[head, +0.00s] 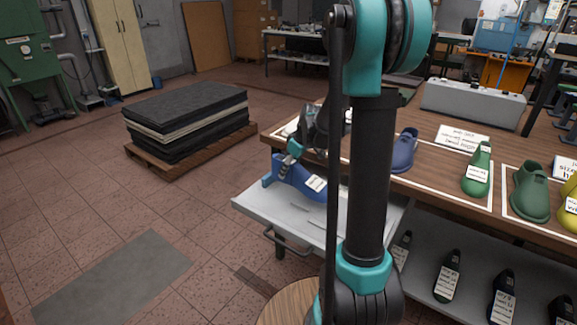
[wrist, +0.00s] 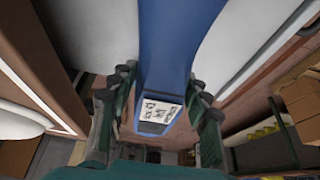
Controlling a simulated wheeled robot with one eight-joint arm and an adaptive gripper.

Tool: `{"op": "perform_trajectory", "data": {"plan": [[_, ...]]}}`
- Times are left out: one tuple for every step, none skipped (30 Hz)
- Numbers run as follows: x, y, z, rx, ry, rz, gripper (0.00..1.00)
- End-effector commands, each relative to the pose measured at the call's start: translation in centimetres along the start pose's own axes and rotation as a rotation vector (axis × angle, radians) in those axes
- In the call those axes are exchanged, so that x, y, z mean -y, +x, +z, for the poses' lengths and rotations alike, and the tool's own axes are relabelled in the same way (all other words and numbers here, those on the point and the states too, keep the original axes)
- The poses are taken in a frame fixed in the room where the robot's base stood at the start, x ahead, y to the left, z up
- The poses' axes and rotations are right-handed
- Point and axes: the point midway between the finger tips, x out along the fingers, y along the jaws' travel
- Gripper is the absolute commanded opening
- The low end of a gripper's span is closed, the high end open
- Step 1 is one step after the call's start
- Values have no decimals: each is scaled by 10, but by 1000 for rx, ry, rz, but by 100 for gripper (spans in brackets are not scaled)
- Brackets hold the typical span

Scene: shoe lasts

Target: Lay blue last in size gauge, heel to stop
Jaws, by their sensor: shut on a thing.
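The blue last (head: 292,177) has a white label on its side in the head view. My gripper (head: 291,150) is shut on it from above, with the last over the pale grey surface at the table's left end. In the wrist view the blue last (wrist: 172,45) runs between the fingers of my gripper (wrist: 165,105), and a printed label shows on its near end. I cannot tell whether its underside touches the grey surface. I cannot clearly make out the size gauge or its heel stop; my arm hides part of this area.
The pale grey surface (head: 268,207) has slots and a front handle. On the wooden table stand another blue shoe form (head: 404,151), a green last (head: 478,170) and a dark green clog (head: 530,192). Dark lasts (head: 447,276) sit on a lower shelf. Stacked sheets (head: 185,115) lie on a pallet left.

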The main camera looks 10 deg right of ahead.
Motion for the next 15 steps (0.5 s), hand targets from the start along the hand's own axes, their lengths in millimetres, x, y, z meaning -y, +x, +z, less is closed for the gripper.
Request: {"op": "perform_trajectory", "data": {"plan": [[0, 3, 1, 0, 0, 0, 0], [0, 4, 2, 0, 0, 0, 0], [0, 6, 3, 0, -1, 0, 0], [0, 8, 3, 0, -1, 0, 0], [0, 10, 4, 0, -1, 0, 0], [0, 12, 5, 1, -1, 0, 0], [0, 14, 6, 1, -1, 0, 0], [0, 15, 6, 1, -2, 0, 0], [0, 18, 7, 1, -2, 0, 0], [0, 19, 8, 1, -2, 0, 0], [0, 21, 9, 1, -2, 0, 0], [0, 23, 10, 1, -2, 0, 0], [0, 24, 10, 1, -2, 0, 0], [0, 26, 11, 1, -2, 0, 0], [0, 28, 12, 2, -3, 0, 0]]}}
